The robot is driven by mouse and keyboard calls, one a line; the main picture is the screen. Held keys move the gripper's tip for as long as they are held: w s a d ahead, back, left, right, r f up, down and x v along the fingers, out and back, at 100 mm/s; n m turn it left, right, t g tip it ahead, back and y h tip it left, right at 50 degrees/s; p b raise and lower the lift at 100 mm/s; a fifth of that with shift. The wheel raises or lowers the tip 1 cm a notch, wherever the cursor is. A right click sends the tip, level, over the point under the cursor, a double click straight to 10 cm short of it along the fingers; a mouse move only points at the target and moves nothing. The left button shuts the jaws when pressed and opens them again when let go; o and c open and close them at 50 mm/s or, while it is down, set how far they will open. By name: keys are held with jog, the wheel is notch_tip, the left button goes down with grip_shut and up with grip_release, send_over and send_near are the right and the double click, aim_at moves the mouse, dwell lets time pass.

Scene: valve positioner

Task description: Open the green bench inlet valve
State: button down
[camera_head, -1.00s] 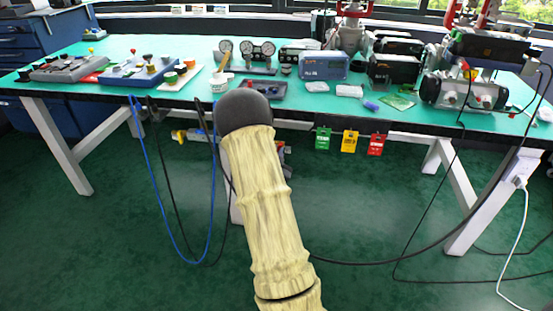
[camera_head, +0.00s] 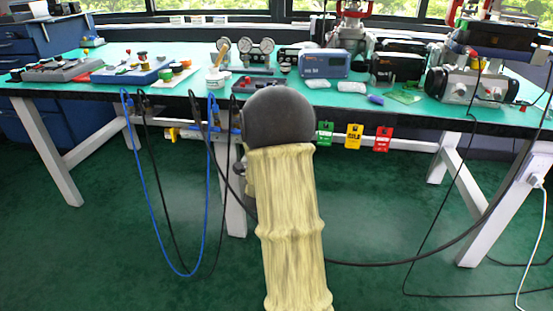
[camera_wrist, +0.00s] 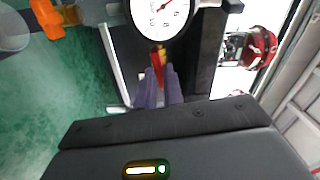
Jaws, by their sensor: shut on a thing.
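In the wrist view, the two purple-grey fingers of my gripper (camera_wrist: 158,90) are closed together on a narrow red and yellow handle (camera_wrist: 158,58). The handle sits just below a round white pressure gauge (camera_wrist: 160,14) with a red needle. The part of the handle between the fingers is hidden, and I see no green on it. In the head view, my arm hides my gripper and whatever it holds at the bench's front edge. A yellow fitting (camera_head: 171,133) shows under the bench to the left of my arm.
The green-topped bench (camera_head: 130,90) carries gauges, boxes and a valve actuator (camera_head: 470,85). Blue and black cables (camera_head: 208,200) hang in loops left of my arm. Green, yellow and red tags (camera_head: 353,136) hang to its right. An orange part (camera_wrist: 47,18) is upper left in the wrist view.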

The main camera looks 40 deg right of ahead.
jog(key=shift+s+f+m+b, duration=0.1)
jog(key=shift+f+m+b, duration=0.25)
jog(key=shift+m+b, duration=0.5)
jog(key=shift+m, duration=0.25)
jog(key=c, duration=1.6)
grip_release()
jog(key=shift+r, duration=0.1)
jog(key=shift+o, duration=0.4)
jog(key=shift+r, duration=0.1)
